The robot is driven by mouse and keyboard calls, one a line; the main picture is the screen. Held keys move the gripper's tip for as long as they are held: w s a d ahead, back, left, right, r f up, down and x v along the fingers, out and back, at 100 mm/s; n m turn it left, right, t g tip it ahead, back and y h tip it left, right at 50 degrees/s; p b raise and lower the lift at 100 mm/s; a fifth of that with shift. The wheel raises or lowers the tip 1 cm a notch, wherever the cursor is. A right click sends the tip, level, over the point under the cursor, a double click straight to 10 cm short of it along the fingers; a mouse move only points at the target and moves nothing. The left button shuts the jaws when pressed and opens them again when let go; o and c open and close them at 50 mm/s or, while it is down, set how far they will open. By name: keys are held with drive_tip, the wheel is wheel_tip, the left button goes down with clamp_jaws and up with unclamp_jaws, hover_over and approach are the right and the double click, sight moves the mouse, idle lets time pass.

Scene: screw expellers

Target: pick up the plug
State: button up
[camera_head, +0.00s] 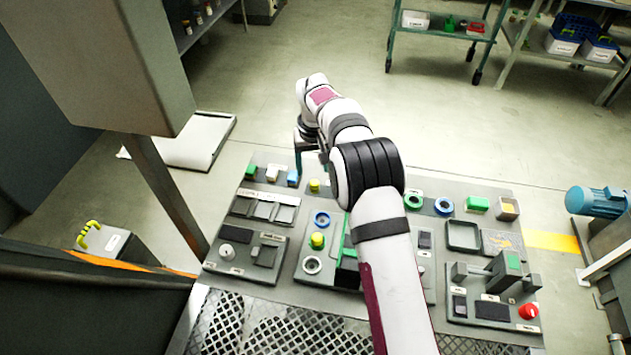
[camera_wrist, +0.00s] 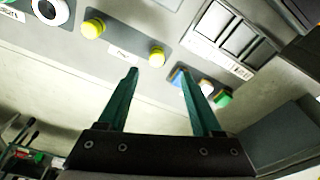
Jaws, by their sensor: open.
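No part is plainly marked as the plug, so I cannot tell which one it is. Small parts stand along the panel's far edge: a yellow knob-like part (camera_head: 314,185), a green block (camera_head: 250,171), a white block (camera_head: 272,174) and a blue-and-white block (camera_head: 292,178). My gripper (camera_wrist: 158,72) is open and empty, its teal fingers over this far edge. In the wrist view one yellow part (camera_wrist: 157,57) shows just beyond the gap between the fingertips, and another (camera_wrist: 93,28) lies farther left. The right finger partly covers the blue block. My arm hides the panel's middle.
The grey panel carries rings, trays, a yellow-green button (camera_head: 317,240), a raised clamp-like fixture (camera_head: 500,272) and a red knob (camera_head: 528,311). A grey cabinet on a post (camera_head: 165,190) stands at left. A blue motor (camera_head: 596,200) is at right.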

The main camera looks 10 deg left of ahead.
sight(315, 182)
drive_tip(key=f, duration=0.5)
drive_tip(key=w+f, duration=0.1)
drive_tip(key=f, duration=0.2)
drive_tip(key=shift+d, duration=0.1)
clamp_jaws()
